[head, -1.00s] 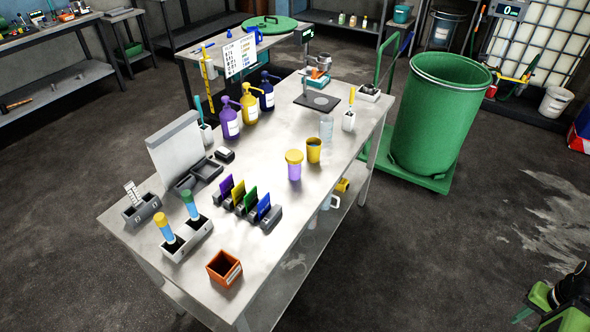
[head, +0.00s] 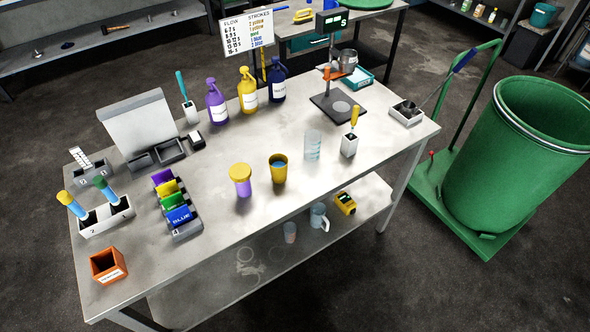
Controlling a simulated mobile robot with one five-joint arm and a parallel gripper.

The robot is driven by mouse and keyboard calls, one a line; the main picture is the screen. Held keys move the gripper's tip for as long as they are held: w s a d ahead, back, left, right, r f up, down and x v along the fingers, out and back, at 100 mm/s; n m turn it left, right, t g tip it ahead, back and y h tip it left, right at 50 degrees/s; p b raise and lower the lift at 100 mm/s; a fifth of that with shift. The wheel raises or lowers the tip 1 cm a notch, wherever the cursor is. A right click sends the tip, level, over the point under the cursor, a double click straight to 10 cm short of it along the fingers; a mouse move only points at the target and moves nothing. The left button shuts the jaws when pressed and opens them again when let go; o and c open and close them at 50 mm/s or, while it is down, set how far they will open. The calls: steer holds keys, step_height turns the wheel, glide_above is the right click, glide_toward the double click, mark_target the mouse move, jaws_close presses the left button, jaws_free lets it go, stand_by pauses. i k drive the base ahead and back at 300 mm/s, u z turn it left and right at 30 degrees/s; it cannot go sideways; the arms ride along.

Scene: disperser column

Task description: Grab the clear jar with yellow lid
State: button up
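The clear jar with a yellow lid (head: 243,187) stands upright near the front edge of the metal table (head: 225,215). Its lower part looks purple. A yellow cup (head: 278,172) with blue inside stands just to its right, a small gap apart. A clear beaker (head: 313,146) stands further right. My gripper is not in view.
Coloured card holders (head: 172,205) stand left of the jar. An orange box (head: 108,266) is at the front left corner. Pump bottles (head: 248,95) line the back. A green barrel (head: 515,150) on a trolley stands at right. Tabletop around the jar is mostly clear.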

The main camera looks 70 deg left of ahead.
mark_target(245, 190)
steer(key=z, duration=0.05)
steer(key=i, duration=1.4)
steer(key=u, duration=0.4)
steer(key=k, duration=0.15)
steer(key=u, duration=3.3)
steer(key=k, duration=0.15)
steer(key=u, duration=1.35)
steer(key=i, duration=1.65)
steer(key=u, duration=0.25)
